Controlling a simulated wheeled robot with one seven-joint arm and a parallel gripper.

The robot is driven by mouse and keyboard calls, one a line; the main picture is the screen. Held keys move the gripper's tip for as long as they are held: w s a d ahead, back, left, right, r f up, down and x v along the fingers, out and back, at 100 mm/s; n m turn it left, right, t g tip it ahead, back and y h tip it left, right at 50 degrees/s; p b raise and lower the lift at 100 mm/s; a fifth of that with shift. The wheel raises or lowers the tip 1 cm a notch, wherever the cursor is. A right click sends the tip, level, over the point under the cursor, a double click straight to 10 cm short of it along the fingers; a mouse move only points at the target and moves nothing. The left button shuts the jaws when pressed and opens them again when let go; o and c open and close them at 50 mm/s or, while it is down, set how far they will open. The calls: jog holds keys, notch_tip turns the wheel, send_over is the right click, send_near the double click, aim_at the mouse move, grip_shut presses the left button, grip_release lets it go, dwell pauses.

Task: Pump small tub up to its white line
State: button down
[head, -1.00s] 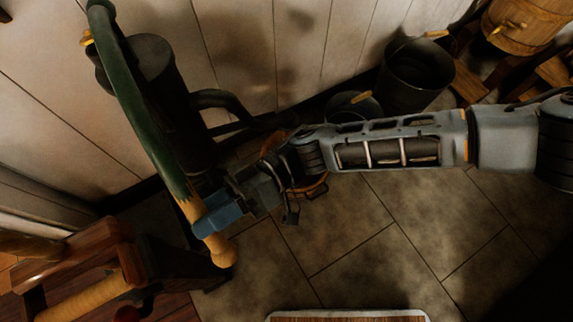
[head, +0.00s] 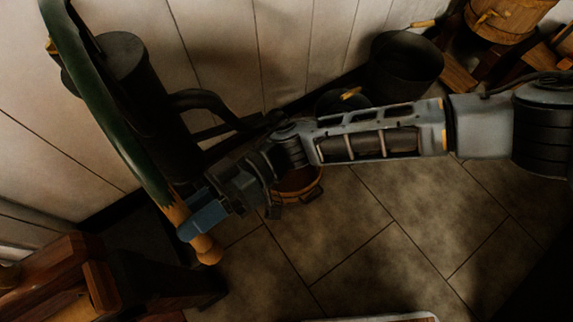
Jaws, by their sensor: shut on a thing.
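A dark cylindrical pump (head: 122,62) stands against the wall at the left. Its long green handle (head: 95,110) slants down to a wooden grip (head: 205,245) at its lower end. My gripper (head: 203,219) is shut around the handle's wooden grip. A small wooden tub (head: 302,187) stands on the floor below the pump's spout (head: 205,98), partly hidden behind my gripper and wrist. I cannot make out a white line or the water level in it.
A large black bucket (head: 405,68) and a smaller dark one (head: 338,101) stand by the wall. A wooden barrel (head: 505,14) is at the upper right. Wooden furniture (head: 75,275) is close at the lower left. The tiled floor (head: 370,215) at centre right is clear.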

jog(key=shift+s, duration=0.35)
jog(key=s+d+r+m+p, duration=0.2)
jog(key=s+r+m+p, duration=0.1)
jog(key=r+p, duration=0.6)
jog(key=shift+m+y+p, duration=0.4)
jog(key=shift+m+p, duration=0.2)
jog(key=shift+p, duration=0.35)
jog(key=shift+s+f, duration=0.1)
